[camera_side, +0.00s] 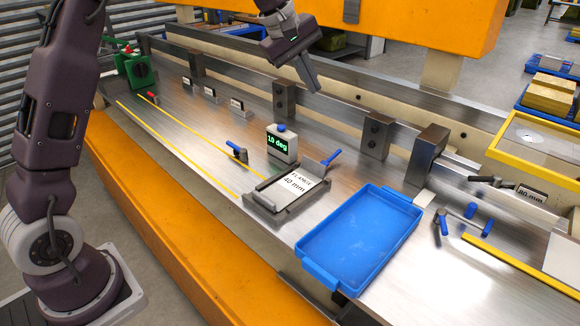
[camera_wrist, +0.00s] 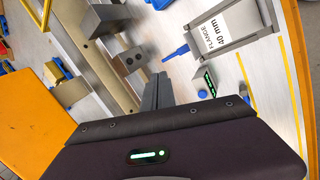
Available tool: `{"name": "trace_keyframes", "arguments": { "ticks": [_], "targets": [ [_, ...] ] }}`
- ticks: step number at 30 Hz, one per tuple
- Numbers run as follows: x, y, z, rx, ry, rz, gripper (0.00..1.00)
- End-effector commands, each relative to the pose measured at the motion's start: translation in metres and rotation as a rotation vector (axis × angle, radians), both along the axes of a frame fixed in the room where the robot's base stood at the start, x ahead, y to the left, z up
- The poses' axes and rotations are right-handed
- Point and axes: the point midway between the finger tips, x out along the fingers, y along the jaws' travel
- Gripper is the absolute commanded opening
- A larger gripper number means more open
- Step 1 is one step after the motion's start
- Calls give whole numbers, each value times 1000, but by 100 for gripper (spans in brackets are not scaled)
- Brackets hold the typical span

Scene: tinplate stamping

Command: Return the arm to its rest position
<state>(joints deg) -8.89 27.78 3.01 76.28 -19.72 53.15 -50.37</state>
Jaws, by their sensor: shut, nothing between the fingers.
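My gripper (camera_side: 309,77) is shut and empty in the side view. It hangs high above the back part of the metal bench (camera_side: 345,175), near the rear rail and apart from everything on the bench. Its closed fingers also show in the wrist view (camera_wrist: 157,92), pointing over the bench. Below and in front of it lies a plate marked "FLANGE 40 mm" (camera_side: 293,185) in a metal holder. The plate also shows at the upper right of the wrist view (camera_wrist: 214,33).
A display box reading "10 deg" (camera_side: 281,145) stands behind the holder. A blue tray (camera_side: 362,237) lies to the right, empty. Metal blocks (camera_side: 375,135) line the rear rail. An orange beam (camera_side: 420,22) spans above the bench. A green box (camera_side: 134,70) stands at the far left.

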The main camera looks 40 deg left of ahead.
Motion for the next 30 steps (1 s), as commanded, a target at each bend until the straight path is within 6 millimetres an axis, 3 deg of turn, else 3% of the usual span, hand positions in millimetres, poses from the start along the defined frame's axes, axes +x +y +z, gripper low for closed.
{"name": "trace_keyframes", "arguments": {
  "ticks": [1,5,6,9,13,15,18,30],
  "targets": [
    [-42,-13,26,66,-26,-106,0],
    [-157,-36,54,263,-72,-408,0],
    [-193,-41,55,325,-85,-502,0],
    [-276,-48,40,475,-110,-722,0],
    [-350,-47,7,624,-127,-937,0],
    [-372,-45,-7,673,-130,-1006,0],
    [-385,-44,-18,706,-130,-1054,0],
    [-387,-44,-19,707,-129,-1060,0]
  ]
}}
